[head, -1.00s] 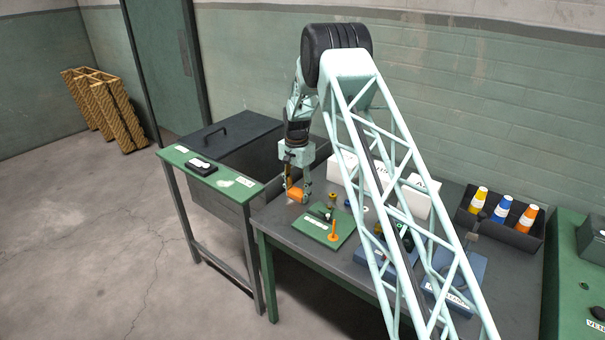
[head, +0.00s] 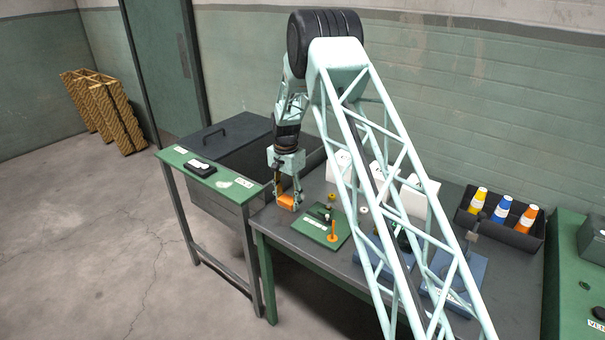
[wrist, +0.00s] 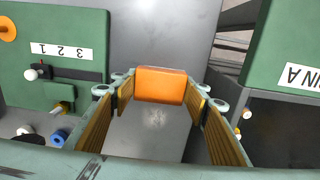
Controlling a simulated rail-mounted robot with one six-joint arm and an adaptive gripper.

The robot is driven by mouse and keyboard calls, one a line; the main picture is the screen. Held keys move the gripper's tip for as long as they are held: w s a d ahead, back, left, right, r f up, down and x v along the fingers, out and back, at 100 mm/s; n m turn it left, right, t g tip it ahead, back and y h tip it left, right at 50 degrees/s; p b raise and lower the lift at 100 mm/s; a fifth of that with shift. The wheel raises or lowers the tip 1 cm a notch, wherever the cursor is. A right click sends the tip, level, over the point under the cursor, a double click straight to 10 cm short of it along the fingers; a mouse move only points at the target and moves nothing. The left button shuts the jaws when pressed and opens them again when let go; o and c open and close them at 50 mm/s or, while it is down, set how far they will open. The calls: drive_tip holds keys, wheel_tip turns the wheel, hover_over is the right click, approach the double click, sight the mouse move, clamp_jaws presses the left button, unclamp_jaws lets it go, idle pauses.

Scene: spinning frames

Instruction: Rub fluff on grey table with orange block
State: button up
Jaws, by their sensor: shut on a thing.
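My gripper (head: 287,196) is shut on the orange block (head: 286,203), low over the left end of the grey table (head: 277,228). In the wrist view the orange block (wrist: 160,85) sits between the fingertips. A faint whitish patch of fluff (wrist: 155,118) lies on the grey table between the fingers, just below the block in the picture. I cannot tell whether the block touches the table. In the head view I cannot make out this fluff by the gripper.
A green board (head: 318,232) with an orange peg stands just right of the block. A narrow green bench (head: 228,185), with a pale patch and a black item, stands left. A dark lidded bin (head: 222,155) is behind. A black tray (head: 515,232) holds coloured bottles at the right.

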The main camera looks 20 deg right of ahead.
sight(303, 194)
drive_tip(key=shift+w+d+p, duration=0.2)
drive_tip(key=shift+w+d, duration=0.8)
drive_tip(key=shift+d, duration=0.35)
drive_tip(key=shift+w+d+p, duration=0.25)
drive_tip(key=shift+w+d, duration=0.75)
drive_tip(key=shift+d, duration=0.3)
drive_tip(key=shift+w+d+p, duration=0.2)
drive_tip(key=shift+w+d, duration=0.8)
drive_tip(key=shift+d, duration=0.35)
wheel_tip(303, 194, up, 4)
drive_tip(key=shift+s+a+f+p, duration=0.1)
drive_tip(key=shift+s+p, duration=0.05)
drive_tip(key=shift+p, duration=0.35)
drive_tip(key=shift+r+p, duration=0.3)
drive_tip(key=shift+r, duration=0.25)
wheel_tip(303, 194, up, 3)
drive_tip(key=shift+r+p, duration=0.15)
drive_tip(key=shift+p, duration=0.4)
